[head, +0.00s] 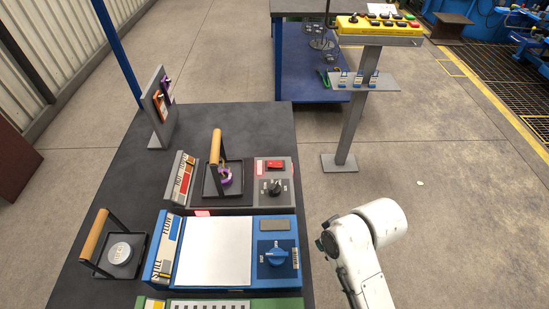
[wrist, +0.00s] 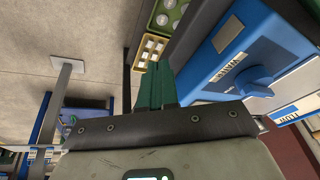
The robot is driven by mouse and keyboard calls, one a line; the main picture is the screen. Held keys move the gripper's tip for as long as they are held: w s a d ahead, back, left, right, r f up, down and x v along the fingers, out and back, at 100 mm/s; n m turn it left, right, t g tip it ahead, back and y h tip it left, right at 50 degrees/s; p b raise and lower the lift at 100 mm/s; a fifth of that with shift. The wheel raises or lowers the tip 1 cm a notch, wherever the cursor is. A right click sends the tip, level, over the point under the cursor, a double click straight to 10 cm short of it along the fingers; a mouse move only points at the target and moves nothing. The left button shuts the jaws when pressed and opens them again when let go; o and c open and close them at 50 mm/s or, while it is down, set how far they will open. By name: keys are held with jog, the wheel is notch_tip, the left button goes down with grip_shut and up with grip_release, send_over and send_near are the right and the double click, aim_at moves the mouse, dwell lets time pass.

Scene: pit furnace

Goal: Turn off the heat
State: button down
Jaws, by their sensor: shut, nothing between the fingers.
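A grey unit (head: 277,204) on the dark table carries a red switch (head: 275,165) and a black knob (head: 273,187). A blue unit (head: 203,290) in front of it has a pale flat plate (head: 216,251) and a blue knob (head: 277,257) on its right side. In the wrist view a blue housing (wrist: 205,60) with a white label and a round blue knob (wrist: 256,90) lies to the right of my gripper. My gripper (wrist: 157,84) shows there as green fingers, shut and empty, apart from the knob. The head view shows my white arm, not the fingers.
A black tray with a wooden handle (head: 217,150) stands on the grey unit; another (head: 95,234) stands at the table's left. A yellow control box (head: 378,27) sits on a post behind. A green-edged panel (head: 220,304) shows at the front. Floor right of the table is mostly clear.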

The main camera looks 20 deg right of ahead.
aim_at(270, 163)
jog(key=w+a+r+n, duration=0.1)
jog(key=w, duration=0.2)
jog(key=w+a+r+n+y, duration=0.1)
jog(key=w, duration=0.3)
jog(key=w+a+r+n, duration=0.1)
jog(key=w, duration=0.2)
jog(key=shift+w+r+t, duration=0.3)
jog(key=shift+w, duration=0.05)
jog(key=w+r+n, duration=0.1)
jog(key=w, duration=0.1)
jog(key=w+r+n, duration=0.1)
jog(key=w, duration=0.1)
jog(key=w+r+n+y, duration=0.1)
jog(key=w, duration=0.1)
jog(key=shift+w+a+r+g, duration=0.1)
jog(key=shift+w+a+g, duration=0.1)
jog(key=shift+a+g, duration=0.2)
jog(key=w+d+r+n+g, duration=0.1)
jog(key=w+d+r+n, duration=0.3)
jog(key=w+r, duration=0.5)
jog(key=shift+r+n+g, duration=0.4)
jog(key=shift+r+n, duration=0.05)
jog(key=shift+n, duration=0.25)
jog(key=shift+d, duration=0.1)
jog(key=x, duration=1.4)
jog(key=shift+s+d+f+b, duration=0.1)
jog(key=shift+d+b, duration=0.3)
